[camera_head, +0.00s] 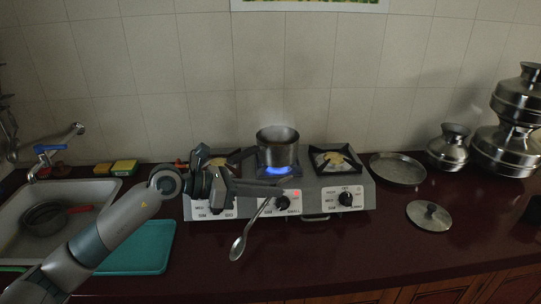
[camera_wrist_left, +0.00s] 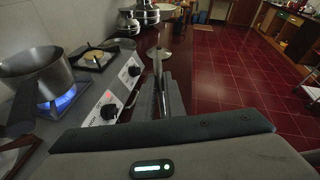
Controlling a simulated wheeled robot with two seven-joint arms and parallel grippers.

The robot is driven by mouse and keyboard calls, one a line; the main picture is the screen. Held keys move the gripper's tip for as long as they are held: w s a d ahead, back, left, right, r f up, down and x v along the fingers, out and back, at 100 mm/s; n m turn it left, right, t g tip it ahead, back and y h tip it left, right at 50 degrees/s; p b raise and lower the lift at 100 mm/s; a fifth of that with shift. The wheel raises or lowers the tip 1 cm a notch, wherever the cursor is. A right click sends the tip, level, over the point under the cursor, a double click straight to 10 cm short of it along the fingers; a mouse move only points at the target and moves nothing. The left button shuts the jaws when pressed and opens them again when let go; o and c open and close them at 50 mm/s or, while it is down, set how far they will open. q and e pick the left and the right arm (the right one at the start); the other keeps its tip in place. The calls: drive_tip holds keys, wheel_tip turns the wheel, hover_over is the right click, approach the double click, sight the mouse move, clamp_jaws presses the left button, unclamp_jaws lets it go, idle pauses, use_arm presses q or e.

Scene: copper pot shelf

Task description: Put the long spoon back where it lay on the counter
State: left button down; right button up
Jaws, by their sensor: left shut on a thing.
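The long metal spoon (camera_head: 238,246) hangs tilted in front of the stove, its bowl low over the dark red counter (camera_head: 320,255) and its handle running up to my left gripper (camera_head: 278,189). My left gripper is shut on the handle, in front of the stove's middle burner and knobs. In the left wrist view, the closed fingers (camera_wrist_left: 166,98) show with a thin piece of the spoon's handle (camera_wrist_left: 158,58) sticking up between them. The bowl looks a little above or near the counter; I cannot tell if it touches. My right gripper is not in view.
A steel pot (camera_head: 277,148) stands over a lit blue flame on the stove (camera_head: 325,196). A teal board (camera_head: 140,250) lies left of the spoon. A lid (camera_head: 429,216), a round plate (camera_head: 398,169) and metal jars stand right. The counter right of the spoon is clear.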

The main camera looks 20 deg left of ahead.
use_arm(q)
drive_tip(key=s+d+f, duration=0.2)
drive_tip(key=s+f, duration=0.6)
drive_tip(key=s, duration=0.4)
